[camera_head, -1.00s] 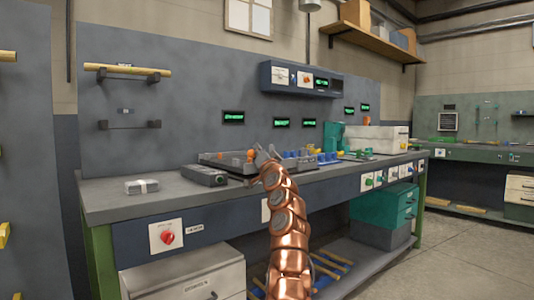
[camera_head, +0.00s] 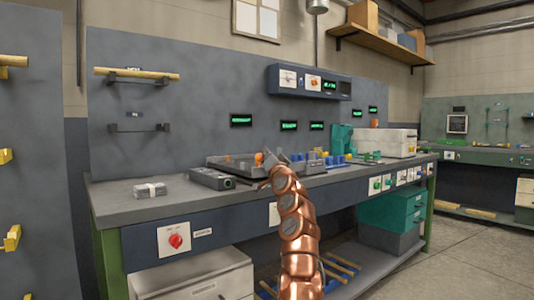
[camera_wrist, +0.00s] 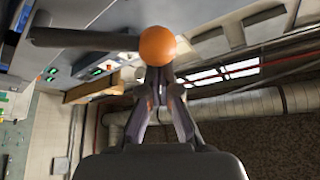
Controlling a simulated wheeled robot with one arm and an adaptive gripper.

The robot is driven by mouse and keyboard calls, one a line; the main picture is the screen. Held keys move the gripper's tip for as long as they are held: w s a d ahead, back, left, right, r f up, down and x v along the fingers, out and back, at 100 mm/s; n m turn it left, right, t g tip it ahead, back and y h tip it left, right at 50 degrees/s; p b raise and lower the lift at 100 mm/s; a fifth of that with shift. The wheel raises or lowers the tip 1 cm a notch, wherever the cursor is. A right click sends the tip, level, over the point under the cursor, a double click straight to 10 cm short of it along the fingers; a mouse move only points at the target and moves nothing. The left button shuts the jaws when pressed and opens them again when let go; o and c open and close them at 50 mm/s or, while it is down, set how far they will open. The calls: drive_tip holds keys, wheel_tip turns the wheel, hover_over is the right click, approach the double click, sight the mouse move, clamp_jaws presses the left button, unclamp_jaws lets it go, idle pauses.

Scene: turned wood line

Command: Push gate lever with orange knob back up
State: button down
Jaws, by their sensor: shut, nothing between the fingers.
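The orange knob (camera_head: 259,158) sits at the left part of the grey fixture on the workbench. In the wrist view the orange knob (camera_wrist: 157,43) is at the end of a dark lever (camera_wrist: 85,38) that runs off to the left. My gripper (camera_head: 268,160) is right beside the knob in the head view. In the wrist view my gripper (camera_wrist: 165,76) is shut and empty, with its fingertips at the knob's lower edge in the picture. I cannot tell whether they touch it. The lever itself is too small to make out in the head view.
A grey box (camera_head: 212,179) and a small pale block (camera_head: 150,190) lie on the bench (camera_head: 120,208) left of the fixture. Blue parts (camera_head: 312,155) and a teal machine (camera_head: 338,138) stand to the right. The bench's front left is clear.

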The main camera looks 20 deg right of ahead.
drive_tip(key=s+d+f, duration=0.1)
drive_tip(key=s, duration=0.8)
drive_tip(key=shift+s+d+f, duration=0.15)
drive_tip(key=shift+s+f, duration=0.05)
drive_tip(key=shift+s, duration=0.05)
idle(0.8)
drive_tip(key=shift+s, duration=0.1)
idle(0.4)
